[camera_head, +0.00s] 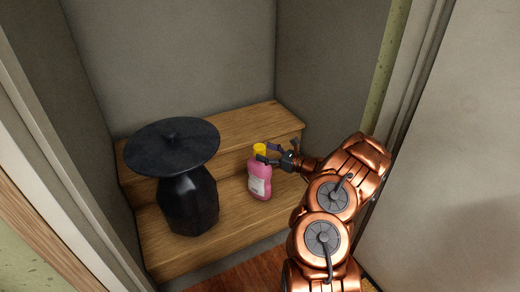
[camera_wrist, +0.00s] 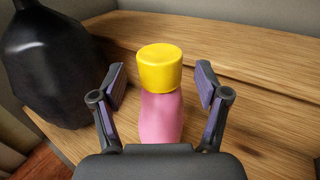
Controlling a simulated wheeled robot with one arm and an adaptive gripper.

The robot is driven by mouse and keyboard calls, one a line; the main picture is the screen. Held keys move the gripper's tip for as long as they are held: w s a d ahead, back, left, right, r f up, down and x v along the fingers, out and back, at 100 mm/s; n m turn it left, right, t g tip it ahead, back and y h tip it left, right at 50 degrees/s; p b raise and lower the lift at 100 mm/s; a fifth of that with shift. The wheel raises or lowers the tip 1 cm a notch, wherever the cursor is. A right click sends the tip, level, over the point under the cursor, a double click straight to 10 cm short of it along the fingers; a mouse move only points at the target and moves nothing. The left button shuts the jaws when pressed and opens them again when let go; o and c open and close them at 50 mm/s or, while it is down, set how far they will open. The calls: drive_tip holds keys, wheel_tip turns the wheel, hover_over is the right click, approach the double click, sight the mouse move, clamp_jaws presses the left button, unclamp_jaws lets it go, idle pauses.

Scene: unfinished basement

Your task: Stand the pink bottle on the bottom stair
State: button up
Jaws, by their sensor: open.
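The pink bottle (camera_head: 259,178) has a yellow cap and a pale label. It stands upright on the bottom wooden stair (camera_head: 170,257), to the right of a black vase-like object. My gripper (camera_head: 268,153) is at the height of the bottle's cap, reaching in from the right. In the wrist view the open fingers (camera_wrist: 160,88) are on either side of the bottle (camera_wrist: 160,117), with a visible gap on both sides. The lower part of the bottle is hidden there by my gripper's body.
A black faceted vase-like object (camera_head: 188,205) with a wide dark disc (camera_head: 172,147) above it stands at the left of the bottom stair. The upper stair (camera_head: 254,120) rises behind the bottle. Grey walls (camera_head: 180,60) close in the stairs. Bare stair lies right of the bottle.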

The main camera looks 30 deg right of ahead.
drive_tip(key=p+v, duration=0.2)
drive_tip(key=v, duration=0.7)
drive_tip(key=shift+w, duration=0.1)
